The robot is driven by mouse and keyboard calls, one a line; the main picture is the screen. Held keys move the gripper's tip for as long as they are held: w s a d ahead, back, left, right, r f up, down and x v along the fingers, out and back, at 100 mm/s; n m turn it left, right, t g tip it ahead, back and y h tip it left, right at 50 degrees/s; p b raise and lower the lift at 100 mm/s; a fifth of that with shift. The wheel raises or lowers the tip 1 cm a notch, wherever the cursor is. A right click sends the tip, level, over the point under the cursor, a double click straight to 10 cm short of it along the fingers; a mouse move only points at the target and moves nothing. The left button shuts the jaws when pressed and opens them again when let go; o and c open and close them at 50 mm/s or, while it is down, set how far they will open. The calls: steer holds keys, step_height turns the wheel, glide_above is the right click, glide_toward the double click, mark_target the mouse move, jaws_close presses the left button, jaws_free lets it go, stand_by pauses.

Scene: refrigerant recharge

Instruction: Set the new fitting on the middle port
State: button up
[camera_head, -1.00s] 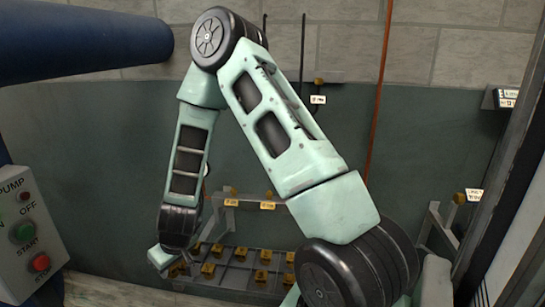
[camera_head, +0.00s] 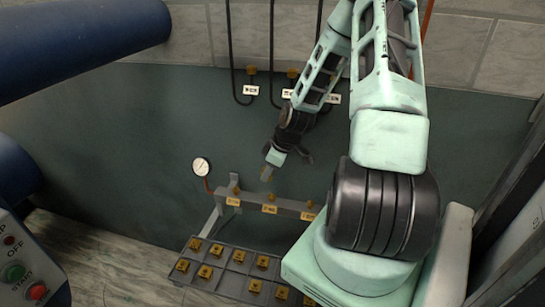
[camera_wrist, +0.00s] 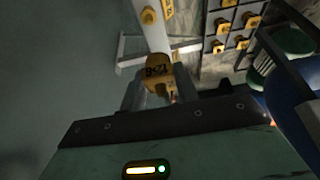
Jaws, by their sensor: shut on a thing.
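My gripper (camera_head: 272,166) is shut on a brass-yellow fitting, pointing down above the rail in the head view. In the wrist view the fitting (camera_wrist: 158,72) sits between my fingers (camera_wrist: 158,88), with dark markings, partly legible as 128. The grey rail (camera_head: 252,199) carries three brass ports with yellow labels. The middle port (camera_head: 270,198) is below the held fitting, with a visible gap between them in the head view. The wrist view shows the pale rail (camera_wrist: 156,38) beyond the fitting and one port (camera_wrist: 148,17) on it; which port it is I cannot tell.
A dark compartment tray (camera_head: 228,270) with several brass fittings lies on the floor before the rail. A round gauge (camera_head: 201,167) stands left of the rail. Hoses with labels hang on the wall behind. A pump control box (camera_head: 25,265) is at lower left.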

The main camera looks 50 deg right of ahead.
mark_target(272, 196)
steer(key=shift+s+d+r, duration=0.25)
steer(key=shift+s+d, duration=0.2)
steer(key=shift+d, duration=0.05)
step_height(272, 196, down, 7)
steer(key=b, duration=0.6)
steer(key=shift+r, duration=0.35)
steer(key=shift+s+f, duration=0.1)
steer(key=shift+f, duration=0.6)
stand_by(0.4)
steer(key=shift+f, duration=0.15)
steer(key=o, duration=1.1)
